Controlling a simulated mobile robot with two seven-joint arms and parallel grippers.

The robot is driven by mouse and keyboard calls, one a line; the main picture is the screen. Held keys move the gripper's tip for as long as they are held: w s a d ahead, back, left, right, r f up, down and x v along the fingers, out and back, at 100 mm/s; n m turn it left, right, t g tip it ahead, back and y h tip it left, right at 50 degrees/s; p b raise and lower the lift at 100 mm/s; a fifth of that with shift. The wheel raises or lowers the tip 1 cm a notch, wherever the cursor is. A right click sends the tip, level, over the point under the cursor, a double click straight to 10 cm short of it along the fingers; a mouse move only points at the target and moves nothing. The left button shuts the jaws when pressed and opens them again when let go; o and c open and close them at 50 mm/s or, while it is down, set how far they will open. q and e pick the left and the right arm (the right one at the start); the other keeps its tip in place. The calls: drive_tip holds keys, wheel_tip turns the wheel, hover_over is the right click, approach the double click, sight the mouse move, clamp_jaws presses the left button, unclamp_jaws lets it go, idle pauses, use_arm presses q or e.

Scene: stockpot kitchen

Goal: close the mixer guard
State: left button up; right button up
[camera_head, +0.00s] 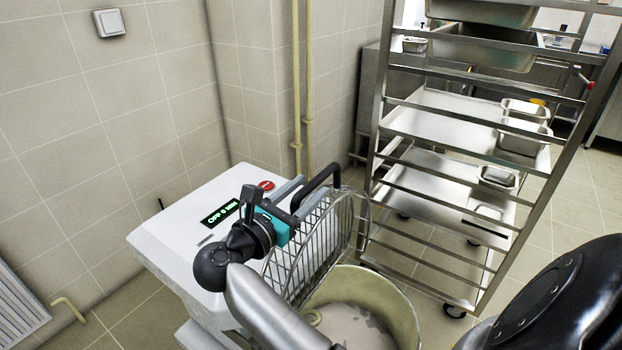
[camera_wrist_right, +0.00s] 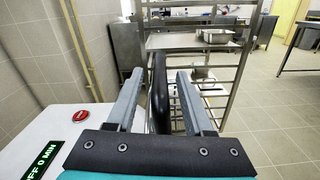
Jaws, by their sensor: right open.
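The mixer (camera_head: 170,240) is a white machine with a green-lit display and a red button. Its wire guard (camera_head: 325,240) stands raised, steeply tilted, above the beige bowl (camera_head: 405,312), whose open top shows. A black handle (camera_head: 325,175) is at the guard's top. My right gripper (camera_head: 306,190) is open at the handle. In the right wrist view the dark handle (camera_wrist_right: 160,95) runs between the two grey fingers (camera_wrist_right: 159,75), with gaps visible on both sides. My left gripper is not in view.
A metal rack trolley (camera_head: 450,125) with trays stands behind and right of the bowl. Vertical pipes (camera_head: 302,80) run along the tiled wall behind the mixer. Open tiled floor (camera_head: 575,190) lies to the right.

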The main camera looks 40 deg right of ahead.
drive_tip(key=shift+d, duration=0.2)
drive_tip(key=shift+c, duration=0.4)
clamp_jaws()
idle(1.0)
